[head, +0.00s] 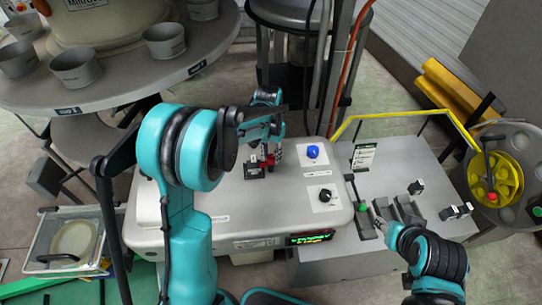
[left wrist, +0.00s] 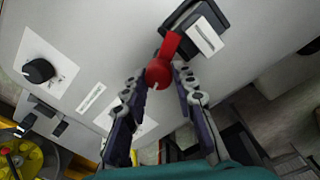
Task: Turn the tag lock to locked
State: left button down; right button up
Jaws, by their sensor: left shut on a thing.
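The tag lock, a black block with a red lever, stands on the grey machine top. Its black base (head: 255,172) shows in the head view, with the red lever (head: 268,161) at its right side. In the left wrist view the red lever (left wrist: 166,62) sticks out from the black base (left wrist: 196,24). My left gripper (head: 272,146) reaches down to the lever; its fingers (left wrist: 160,84) are on either side of the lever's round end and are shut on it. My right gripper (head: 378,220) is low at the right, by a green-topped stick; its fingers are too small to read.
A blue button (head: 312,151) and a black rotary knob (head: 325,194) sit right of the lock on the same top. A green-topped stick (head: 362,207) and several black blocks stand on the right-hand grey box. A yellow rail (head: 390,115) runs behind it.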

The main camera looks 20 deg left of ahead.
aim_at(270, 156)
pick_arm(q)
jog(key=shift+s+d+f+m, duration=0.1)
jog(key=shift+s+m, duration=0.05)
jog(key=shift+m, duration=1.55)
jog(key=shift+m+b, duration=0.3)
jog(key=c, duration=1.2)
grip_release()
jog(key=r, duration=1.2)
jog(key=shift+a+r, duration=0.1)
jog(key=shift+a, duration=0.15)
